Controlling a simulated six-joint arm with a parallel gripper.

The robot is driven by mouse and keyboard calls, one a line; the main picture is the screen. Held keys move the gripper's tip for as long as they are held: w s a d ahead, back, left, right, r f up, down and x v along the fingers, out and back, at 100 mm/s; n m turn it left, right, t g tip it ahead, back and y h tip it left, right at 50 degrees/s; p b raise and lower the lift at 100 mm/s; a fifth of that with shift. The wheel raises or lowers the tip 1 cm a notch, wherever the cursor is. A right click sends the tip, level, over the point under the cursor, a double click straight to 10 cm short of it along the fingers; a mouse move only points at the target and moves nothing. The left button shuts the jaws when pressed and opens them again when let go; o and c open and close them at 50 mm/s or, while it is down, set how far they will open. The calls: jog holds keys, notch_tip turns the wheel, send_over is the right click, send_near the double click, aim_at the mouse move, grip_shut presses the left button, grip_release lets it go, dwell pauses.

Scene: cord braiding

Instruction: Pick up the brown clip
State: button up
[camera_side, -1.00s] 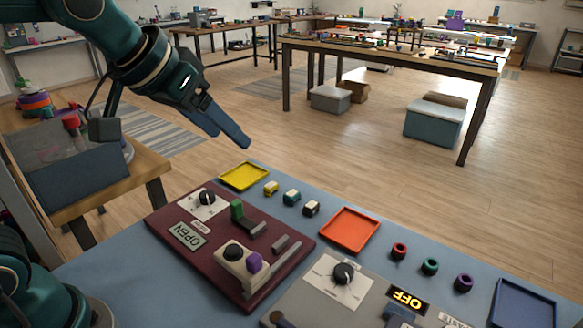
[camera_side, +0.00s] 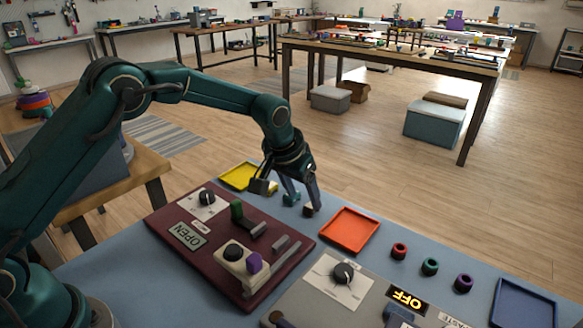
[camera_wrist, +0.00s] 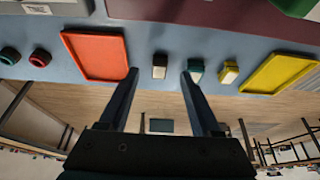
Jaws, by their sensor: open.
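The brown clip (camera_wrist: 159,66) is a small dark brown and cream block on the blue table. In the wrist view it lies between the tips of my gripper (camera_wrist: 160,75), whose fingers are apart with nothing held. In the side view the brown clip (camera_side: 308,211) is partly hidden behind one finger of my gripper (camera_side: 303,204). The teal clip (camera_wrist: 195,68) is close beside my right finger in the wrist view. The yellow clip (camera_wrist: 229,73) stands beyond it.
An orange tray (camera_side: 349,230) and a yellow tray (camera_side: 233,176) flank the clip row. A maroon panel (camera_side: 182,215) with a dial and levers lies nearby. Red (camera_side: 399,251), green (camera_side: 430,267) and purple (camera_side: 464,283) rings sit toward a navy tray (camera_side: 525,305).

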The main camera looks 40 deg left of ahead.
aim_at(308, 207)
jog(key=shift+x, duration=2.25)
jog(key=shift+c, duration=0.3)
grip_shut()
